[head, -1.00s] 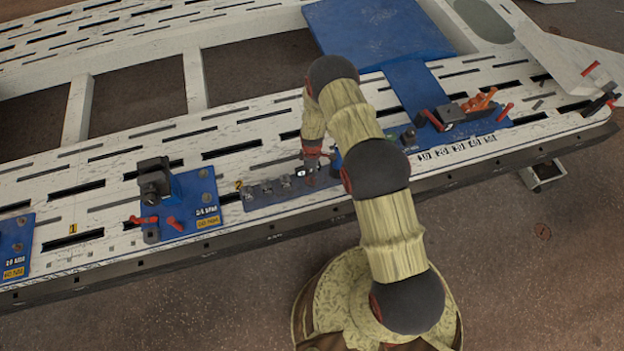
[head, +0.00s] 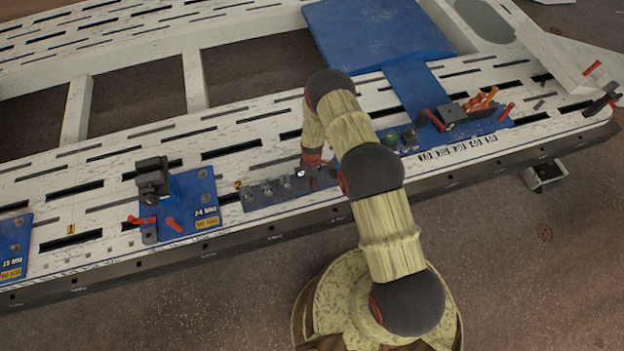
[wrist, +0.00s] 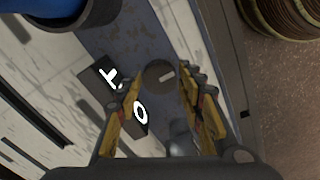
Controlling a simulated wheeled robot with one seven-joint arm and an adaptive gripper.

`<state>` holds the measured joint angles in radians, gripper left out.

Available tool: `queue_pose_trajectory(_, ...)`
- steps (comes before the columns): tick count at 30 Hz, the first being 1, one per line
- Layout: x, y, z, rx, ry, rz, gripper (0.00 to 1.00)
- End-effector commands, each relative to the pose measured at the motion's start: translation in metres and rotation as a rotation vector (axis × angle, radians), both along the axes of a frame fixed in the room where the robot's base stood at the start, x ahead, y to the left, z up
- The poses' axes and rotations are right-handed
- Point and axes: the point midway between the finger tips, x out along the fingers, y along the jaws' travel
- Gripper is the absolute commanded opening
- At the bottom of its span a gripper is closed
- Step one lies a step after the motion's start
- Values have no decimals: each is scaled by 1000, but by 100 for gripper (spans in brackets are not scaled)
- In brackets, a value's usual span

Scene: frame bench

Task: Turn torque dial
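The dial (wrist: 160,75) is a small round dark knob with a short white mark, seen in the wrist view on a blue-grey panel (wrist: 125,35). Black labels with white characters (wrist: 108,78) lie left of it. My gripper (wrist: 160,84) is open, its yellow-padded fingers apart, with the dial showing between the tips. I cannot tell whether either finger touches it. In the head view my gripper (head: 314,168) is over the right part of a dark strip (head: 262,200) with several small knobs. My arm hides the strip's right end and the dial there.
The pale slotted bench (head: 110,165) carries a blue clamp plate (head: 180,190) left of the strip. A blue plate with orange and red clamps (head: 470,120) stands to the right. A dark cylinder (wrist: 85,12) is close to my gripper at the upper left of the wrist view.

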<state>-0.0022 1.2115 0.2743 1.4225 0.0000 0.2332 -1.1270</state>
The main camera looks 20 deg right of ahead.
Motion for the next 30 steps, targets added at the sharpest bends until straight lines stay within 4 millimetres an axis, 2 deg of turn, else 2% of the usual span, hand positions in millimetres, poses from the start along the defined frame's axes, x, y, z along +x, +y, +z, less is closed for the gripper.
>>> queue_pose_trajectory(15, 0, 0, 0, 0, 0, 0, 7)
queue_pose_trajectory(23, 0, 0, 0, 0, 0, -25, 7)
queue_pose_trajectory(30, 1, 0, -1, 0, -1, -146, 7)
